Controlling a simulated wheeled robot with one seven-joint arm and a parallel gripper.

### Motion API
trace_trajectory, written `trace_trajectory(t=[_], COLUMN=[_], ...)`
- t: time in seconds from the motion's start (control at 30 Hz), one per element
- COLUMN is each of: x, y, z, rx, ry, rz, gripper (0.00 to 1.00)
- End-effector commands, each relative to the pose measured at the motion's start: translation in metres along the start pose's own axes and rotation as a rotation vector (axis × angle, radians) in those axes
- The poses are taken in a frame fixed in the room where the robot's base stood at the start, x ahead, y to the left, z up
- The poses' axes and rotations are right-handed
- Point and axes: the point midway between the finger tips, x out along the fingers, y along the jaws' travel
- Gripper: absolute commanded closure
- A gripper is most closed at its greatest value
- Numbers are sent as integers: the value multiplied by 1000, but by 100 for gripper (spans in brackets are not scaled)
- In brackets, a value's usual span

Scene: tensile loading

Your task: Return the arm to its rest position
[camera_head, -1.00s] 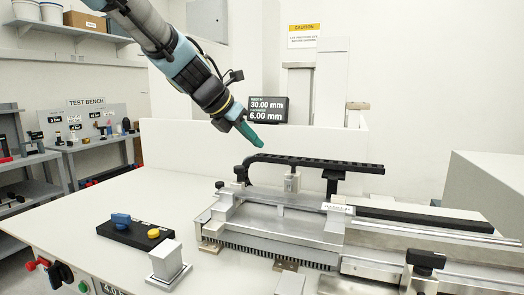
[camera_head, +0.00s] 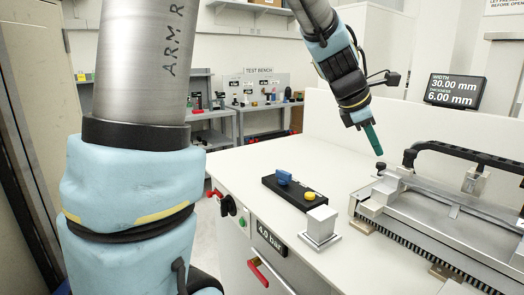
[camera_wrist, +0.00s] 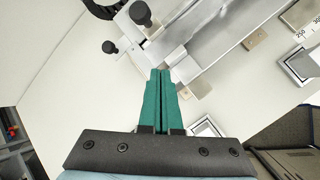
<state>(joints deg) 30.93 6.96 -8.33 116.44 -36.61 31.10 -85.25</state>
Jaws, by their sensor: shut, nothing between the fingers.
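My gripper (camera_head: 373,139) has green fingers and hangs above the white bench top, apart from the machine at its right. In the wrist view my gripper (camera_wrist: 161,75) points at the machine's corner, its two green fingers pressed together with nothing between them. My arm reaches in from the top of the head view, with a large blue and grey link of mine close at the left.
The metal machine (camera_head: 440,220) with a black handle (camera_head: 470,153) fills the right. A black block with blue and yellow knobs (camera_head: 290,192) and a silver block (camera_head: 320,224) stand on the bench top (camera_head: 236,170). A display (camera_head: 455,90) stands behind. Shelving is at the back left.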

Motion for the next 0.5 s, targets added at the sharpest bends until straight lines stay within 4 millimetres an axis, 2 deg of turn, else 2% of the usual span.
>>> trace_trajectory(t=[0.03,0.1,0.17,0.2,0.3,0.4,0.5], x=[-4,-10,-16,-22,-38,-54,-66], y=[-4,-13,-25,-34,-64,-98,-128], z=[-41,-92,-134,-161,-223,-272,-305], rx=[102,270,417,516,762,987,1167], ry=[65,146,209,247,317,347,343], rz=[-2,-26,-64,-96,-203,-321,-427], gripper=[100,100,100,100,100,100,100])
